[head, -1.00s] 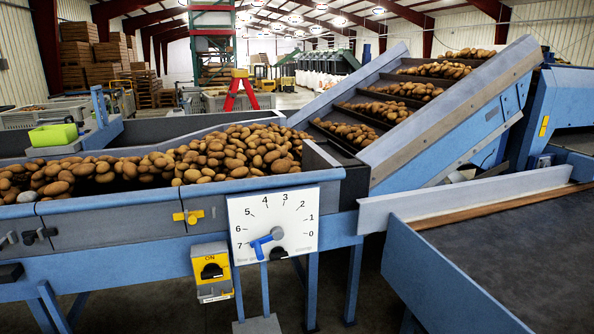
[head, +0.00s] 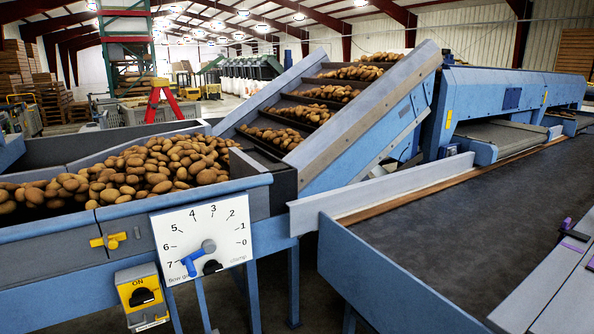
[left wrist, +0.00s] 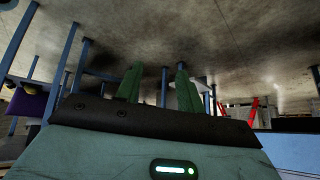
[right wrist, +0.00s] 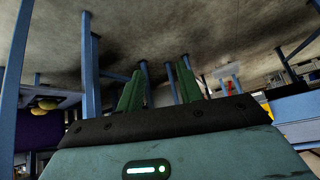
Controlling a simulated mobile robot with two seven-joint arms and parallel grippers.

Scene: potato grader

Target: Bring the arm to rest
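Neither of my arms shows in the head view. In the left wrist view my left gripper (left wrist: 159,74) has two green fingers standing apart, with nothing between them. In the right wrist view my right gripper (right wrist: 160,72) also has its green fingers apart and empty. Both wrist views show dark floor and blue machine legs beyond the fingers. In the head view the white dial plate (head: 225,228) carries a blue pointer (head: 190,262) directed close to 7. The yellow ON switch box (head: 140,294) is below it, to the left.
A hopper of potatoes (head: 160,165) is at the left, and an inclined conveyor (head: 365,105) lifts potatoes behind it. A dark flat belt (head: 440,235) with blue side walls fills the right. A purple-handled item (head: 572,230) lies at the right edge. A red stepladder (head: 160,100) stands far back.

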